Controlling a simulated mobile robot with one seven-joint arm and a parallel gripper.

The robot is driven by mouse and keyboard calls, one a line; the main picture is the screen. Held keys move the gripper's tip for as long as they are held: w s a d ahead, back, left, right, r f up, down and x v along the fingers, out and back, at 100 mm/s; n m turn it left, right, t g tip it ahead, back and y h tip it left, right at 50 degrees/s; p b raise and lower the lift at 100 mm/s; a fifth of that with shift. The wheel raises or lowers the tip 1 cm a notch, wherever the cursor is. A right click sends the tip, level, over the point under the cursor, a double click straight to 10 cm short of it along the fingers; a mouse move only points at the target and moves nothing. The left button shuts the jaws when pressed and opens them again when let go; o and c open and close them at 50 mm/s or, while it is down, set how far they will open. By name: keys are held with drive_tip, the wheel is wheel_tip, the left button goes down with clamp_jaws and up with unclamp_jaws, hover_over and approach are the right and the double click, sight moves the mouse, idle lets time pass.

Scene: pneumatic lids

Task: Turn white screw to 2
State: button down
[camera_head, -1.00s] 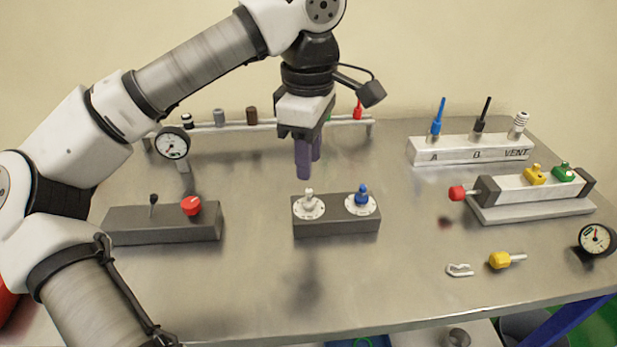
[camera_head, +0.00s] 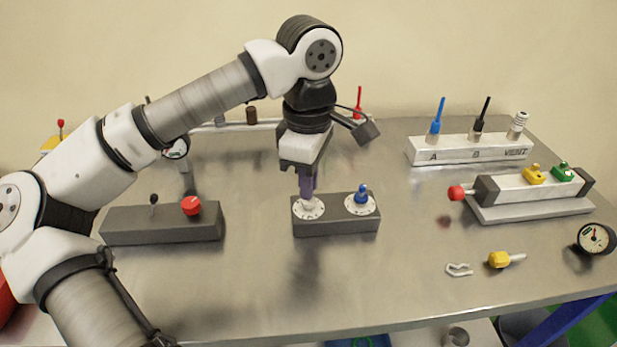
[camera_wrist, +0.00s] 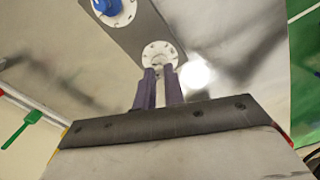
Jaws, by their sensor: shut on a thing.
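The white screw (camera_head: 308,204) stands on a round white dial (camera_head: 315,213) at the left end of a dark grey block (camera_head: 336,228) near the table's middle. My gripper (camera_head: 307,192) points down over it and is shut on the screw, with its purple fingers around it. The wrist view also shows the purple fingers (camera_wrist: 158,80) at the white dial (camera_wrist: 160,50). The fingers hide most of the screw, and the dial's marks are too small to read.
A blue screw (camera_head: 362,194) stands on the same block, just right of my fingers. A block with a red knob (camera_head: 190,205) is at the left. The valve rail (camera_head: 470,150) and red-ended cylinder (camera_head: 530,192) are at the right.

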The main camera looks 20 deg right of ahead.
drive_tip(key=shift+n+b, duration=0.3)
drive_tip(key=shift+n, duration=0.1)
drive_tip(key=n+b, duration=0.2)
drive_tip(key=n, duration=0.1)
drive_tip(key=shift+f+n, duration=0.1)
drive_tip(key=shift+n, duration=0.3)
drive_tip(key=n+b, duration=0.1)
drive_tip(key=n, duration=0.4)
idle(0.3)
drive_tip(key=c, duration=1.5)
unclamp_jaws()
wheel_tip(320, 180, up, 14)
drive_tip(key=shift+r, duration=0.1)
